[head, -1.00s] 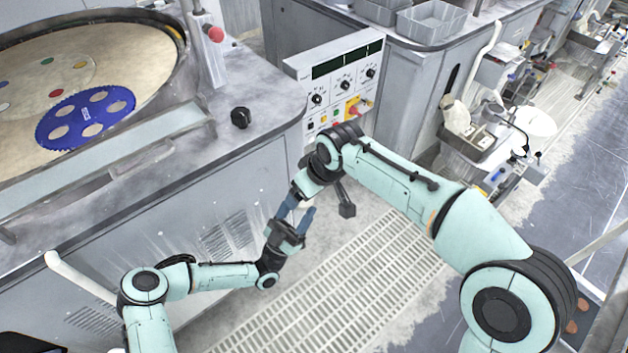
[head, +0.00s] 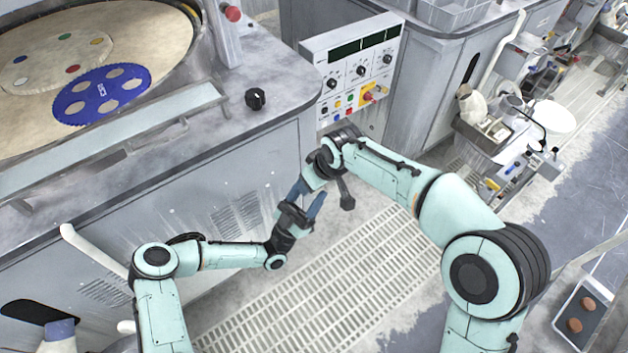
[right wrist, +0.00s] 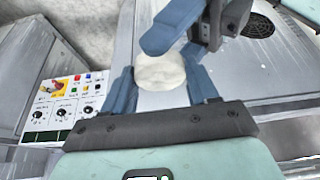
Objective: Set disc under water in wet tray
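A pale, whitish disc (right wrist: 160,72) shows in the right wrist view between the two blue fingers of my right gripper (right wrist: 162,82), which appear to touch its rim. I cannot see the disc in the head view. My left gripper (head: 306,198) is close to my right gripper, with its two blue fingers apart in the head view. One left finger (right wrist: 170,27) overlaps the disc's far edge in the right wrist view; whether it touches is unclear. I cannot tell for sure which container is the wet tray; a metal basin (head: 475,140) stands at the right. No water is discernible.
A polishing machine with a round platen (head: 140,35) and a blue carrier (head: 100,95) fills the left. A control panel (head: 352,70) stands at centre. A tray (head: 561,322) with two brown round pieces is at lower right. The grated floor (head: 330,280) is clear.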

